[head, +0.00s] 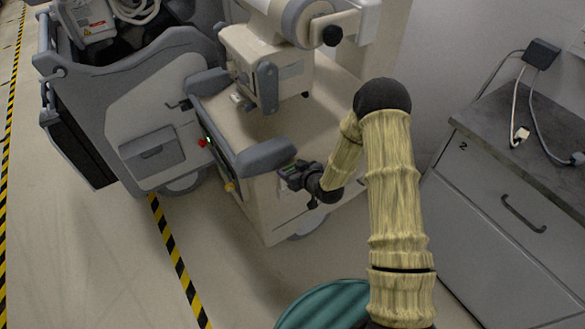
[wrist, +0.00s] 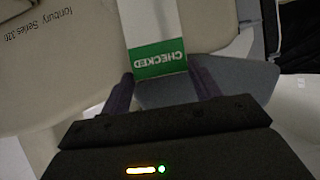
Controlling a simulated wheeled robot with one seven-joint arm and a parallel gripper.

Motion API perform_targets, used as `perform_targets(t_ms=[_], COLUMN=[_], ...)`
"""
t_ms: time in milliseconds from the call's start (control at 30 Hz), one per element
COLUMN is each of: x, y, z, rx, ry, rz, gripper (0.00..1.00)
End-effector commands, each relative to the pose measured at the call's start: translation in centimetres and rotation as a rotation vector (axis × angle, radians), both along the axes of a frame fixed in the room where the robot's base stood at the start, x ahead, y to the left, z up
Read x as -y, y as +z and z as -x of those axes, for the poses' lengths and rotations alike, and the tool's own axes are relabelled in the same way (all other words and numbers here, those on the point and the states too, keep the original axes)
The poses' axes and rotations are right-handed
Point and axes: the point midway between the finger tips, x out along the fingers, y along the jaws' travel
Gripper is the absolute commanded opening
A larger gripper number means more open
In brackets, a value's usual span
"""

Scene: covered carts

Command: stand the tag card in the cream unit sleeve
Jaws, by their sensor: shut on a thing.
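The tag card (wrist: 157,30) is white with a green band reading CHECKED, upside down in the wrist view. My gripper (wrist: 162,84) is shut on the card's green end, with one dark finger at each side. In the head view, my gripper (head: 291,174) is beside the cream unit (head: 268,208), close to its grey bumper, and a small green patch shows there. The cream unit's printed panel (wrist: 50,60) fills the left of the wrist view. I cannot make out the sleeve in either view, nor whether the card touches the unit.
The grey bumper (head: 266,156) juts from the cream unit near my gripper. A grey-and-cream cart (head: 150,110) stands to the left. A grey drawer cabinet (head: 510,200) is at right. A teal round thing (head: 325,305) is at the bottom. Striped tape crosses the open floor.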

Motion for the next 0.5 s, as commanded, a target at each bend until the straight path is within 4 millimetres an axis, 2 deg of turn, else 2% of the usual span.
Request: perform_targets(t_ms=[133,467,500], x=[0.0,0.0,0.0], y=[-0.75,-0.78,-0.78], z=[-0.02,-0.02,-0.02], rx=[0.001,0.001,0.001], ry=[0.0,0.0,0.0], rz=[0.0,-0.001,-0.001], gripper=[0.3,0.3,0.65])
